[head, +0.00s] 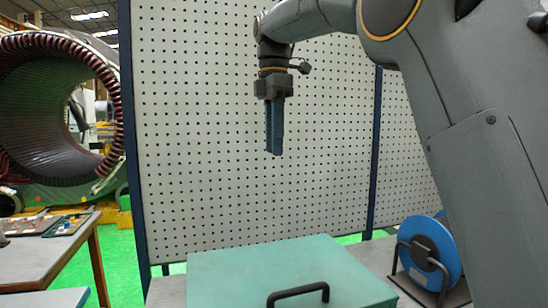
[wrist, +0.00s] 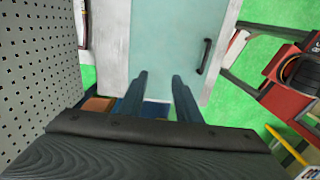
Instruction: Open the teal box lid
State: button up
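The teal box lid (head: 240,270) lies flat and looks closed at the bottom of the head view, cut off by the frame's lower edge. Its black bar handle (head: 298,292) is near the front. In the wrist view the teal lid (wrist: 172,40) fills the upper middle, with the handle (wrist: 203,56) toward its right edge. My gripper (head: 274,152) points down, well above and behind the lid, in front of the pegboard. In the wrist view its two fingers (wrist: 159,76) are apart with nothing between them. The handle is off to the right of them, not touched.
A pegboard panel (head: 230,130) stands behind the box. A blue reel (head: 432,250) on a black stand is right of the box. A large stator (head: 60,110) and a wooden-edged table (head: 40,255) are at left. The air above the lid is clear.

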jog(key=shift+f, duration=2)
jog(key=shift+c, duration=0.3)
grip_shut()
jog(key=shift+o, duration=0.3)
grip_release()
notch_tip(320, 180, up, 8)
jog(key=shift+f, duration=0.1)
jog(key=shift+c, duration=0.4)
